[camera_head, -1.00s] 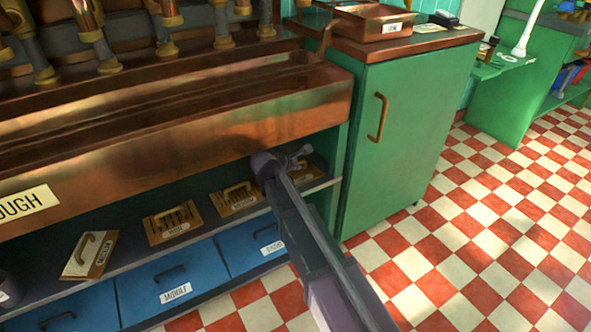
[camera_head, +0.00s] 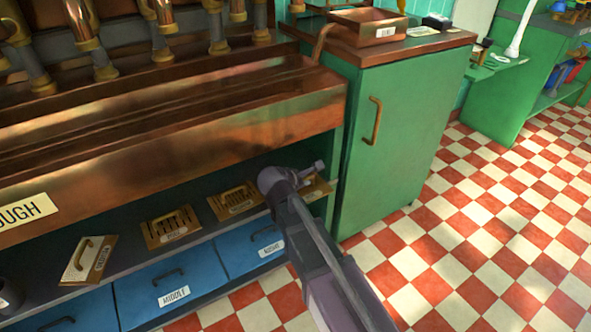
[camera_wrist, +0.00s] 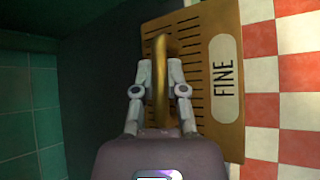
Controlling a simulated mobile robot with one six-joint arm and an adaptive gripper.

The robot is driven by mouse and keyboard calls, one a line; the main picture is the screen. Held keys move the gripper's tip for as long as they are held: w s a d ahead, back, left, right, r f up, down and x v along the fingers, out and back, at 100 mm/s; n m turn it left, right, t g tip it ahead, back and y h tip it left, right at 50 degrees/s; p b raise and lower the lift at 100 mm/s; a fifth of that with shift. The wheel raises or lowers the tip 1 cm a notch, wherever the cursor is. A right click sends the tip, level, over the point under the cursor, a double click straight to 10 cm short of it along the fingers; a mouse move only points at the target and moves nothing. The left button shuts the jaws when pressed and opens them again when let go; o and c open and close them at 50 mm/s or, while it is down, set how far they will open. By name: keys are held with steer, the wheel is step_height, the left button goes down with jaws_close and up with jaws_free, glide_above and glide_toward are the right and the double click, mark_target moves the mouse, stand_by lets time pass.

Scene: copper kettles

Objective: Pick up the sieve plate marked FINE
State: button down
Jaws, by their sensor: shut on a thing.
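The sieve plate marked FINE (camera_wrist: 195,110) is a brass-coloured slotted plate with a pale label and a raised handle (camera_wrist: 160,80). My gripper (camera_wrist: 160,75) is shut on that handle in the wrist view, one finger on each side. In the head view the plate (camera_head: 318,189) shows only in part beside my gripper (camera_head: 312,172), near the right end of the shelf. My gripper hides the rest. Whether the plate touches the shelf, I cannot tell.
Other sieve plates stay on the shelf (camera_head: 130,228), including a slotted one (camera_head: 235,201) to the left. A copper trough (camera_head: 200,130) overhangs it. Blue drawers (camera_head: 170,287) sit below. A green cabinet (camera_head: 400,150) stands close on the right. The checkered floor (camera_head: 480,230) is open.

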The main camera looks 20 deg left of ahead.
steer(key=s+d, duration=0.6)
steer(key=shift+s+d, duration=0.4)
steer(key=shift+r, duration=0.1)
stand_by(0.4)
